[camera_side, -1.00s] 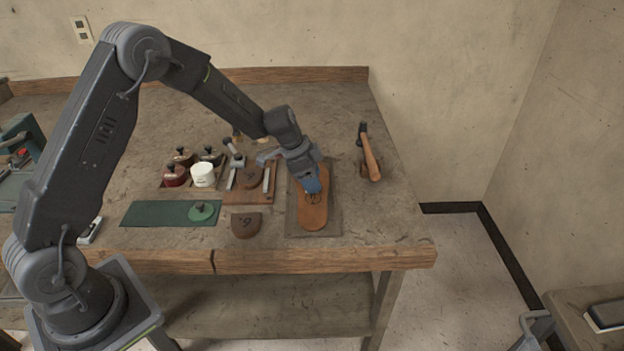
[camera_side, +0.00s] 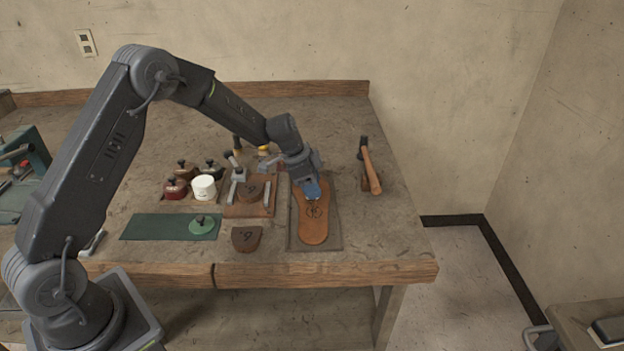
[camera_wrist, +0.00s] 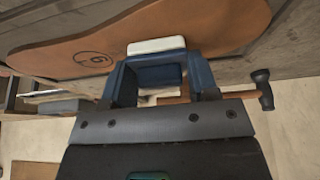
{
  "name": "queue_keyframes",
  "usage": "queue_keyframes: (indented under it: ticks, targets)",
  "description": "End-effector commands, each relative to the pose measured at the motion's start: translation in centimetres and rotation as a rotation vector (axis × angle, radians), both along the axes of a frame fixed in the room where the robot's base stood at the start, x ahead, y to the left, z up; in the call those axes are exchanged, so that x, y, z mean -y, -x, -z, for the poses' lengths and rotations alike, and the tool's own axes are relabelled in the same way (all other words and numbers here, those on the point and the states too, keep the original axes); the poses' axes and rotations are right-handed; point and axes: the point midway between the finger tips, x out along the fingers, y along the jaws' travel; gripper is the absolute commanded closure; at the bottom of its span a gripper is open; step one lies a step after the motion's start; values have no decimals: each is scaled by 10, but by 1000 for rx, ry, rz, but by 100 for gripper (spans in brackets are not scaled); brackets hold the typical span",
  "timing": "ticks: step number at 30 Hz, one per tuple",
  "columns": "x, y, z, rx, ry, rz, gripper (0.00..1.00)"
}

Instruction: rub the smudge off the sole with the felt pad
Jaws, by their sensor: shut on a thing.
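The tan leather sole (camera_side: 313,226) lies on a grey board near the right end of the bench, with a dark circled mark on it. No separate smudge can be made out. My gripper (camera_side: 312,190) is over the upper part of the sole. In the wrist view my gripper (camera_wrist: 160,75) is shut on the felt pad (camera_wrist: 156,46), a white pad with a blue block behind it. The pad appears at or very close to the sole (camera_wrist: 60,55); I cannot tell whether it touches.
A hammer (camera_side: 371,172) lies right of the sole. Left of it are a wooden clamp board (camera_side: 262,208), a brown heel piece (camera_side: 246,239), a white jar (camera_side: 204,188), several knobbed pots and a green mat (camera_side: 150,227) with a round green knobbed piece (camera_side: 202,225).

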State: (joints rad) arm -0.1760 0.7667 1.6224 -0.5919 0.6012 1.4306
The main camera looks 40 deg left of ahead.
Motion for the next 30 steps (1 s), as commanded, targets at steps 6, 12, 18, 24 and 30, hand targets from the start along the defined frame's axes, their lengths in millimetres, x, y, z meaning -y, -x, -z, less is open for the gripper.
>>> queue_keyframes:
  ticks: [6, 12, 18, 24, 30]
  targets:
    - [16, 15, 2, -3, 1, 3, 68]
    - [29, 28, 1, -3, 1, 3, 68]
    - [41, 41, 1, -3, 2, 2, 68]
    - [28, 31, 1, -2, 1, 0, 68]
    - [14, 18, 1, -2, 1, 0, 68]
